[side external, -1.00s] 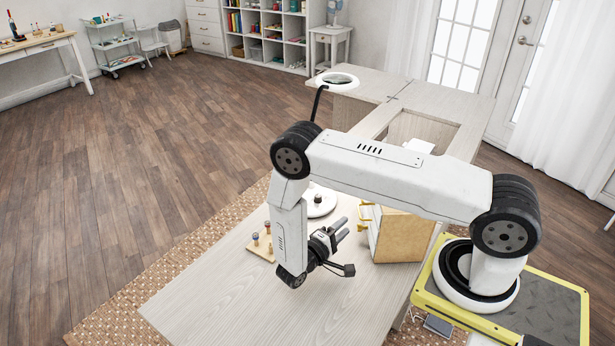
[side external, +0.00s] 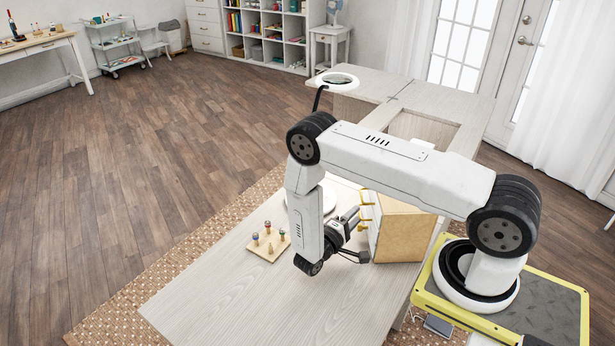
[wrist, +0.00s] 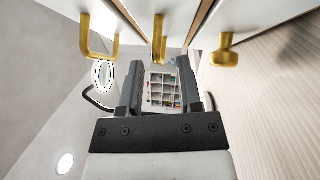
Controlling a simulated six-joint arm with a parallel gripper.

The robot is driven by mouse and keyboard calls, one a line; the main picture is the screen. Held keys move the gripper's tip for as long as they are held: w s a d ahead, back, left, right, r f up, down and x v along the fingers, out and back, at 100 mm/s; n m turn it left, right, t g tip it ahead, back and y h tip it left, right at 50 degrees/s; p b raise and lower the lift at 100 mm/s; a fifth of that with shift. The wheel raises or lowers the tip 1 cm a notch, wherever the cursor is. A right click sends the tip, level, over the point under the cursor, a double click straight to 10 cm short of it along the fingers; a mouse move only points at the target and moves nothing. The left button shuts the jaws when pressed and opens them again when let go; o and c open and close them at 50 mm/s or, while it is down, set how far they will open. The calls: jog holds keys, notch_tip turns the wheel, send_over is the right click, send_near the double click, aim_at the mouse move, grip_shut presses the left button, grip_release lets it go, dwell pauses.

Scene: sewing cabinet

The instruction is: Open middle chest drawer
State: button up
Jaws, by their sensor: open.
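The small wooden chest (side external: 402,232) stands on the light table, its white drawer fronts facing my gripper. In the wrist view three gold pulls show along the top: a bent handle at the left (wrist: 97,38), a middle handle (wrist: 159,42) and a knob-like one at the right (wrist: 225,52). My gripper (wrist: 160,80) is open and empty. Its two dark fingers point toward the chest, with the middle handle just beyond the gap between them. In the side view my gripper (side external: 353,216) is close to the drawer fronts; contact cannot be told. The drawers look shut.
A wooden board with several thread spools (side external: 268,242) lies on the table, left of my gripper. A white round base (side external: 330,197) is partly hidden behind my arm. The table's front part (side external: 270,300) is clear.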

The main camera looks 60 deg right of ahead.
jog(key=shift+s+d+r, duration=0.1)
jog(key=shift+d, duration=0.55)
jog(key=shift+s+d+r, duration=0.1)
jog(key=shift+d, duration=0.5)
grip_shut()
dwell(0.6)
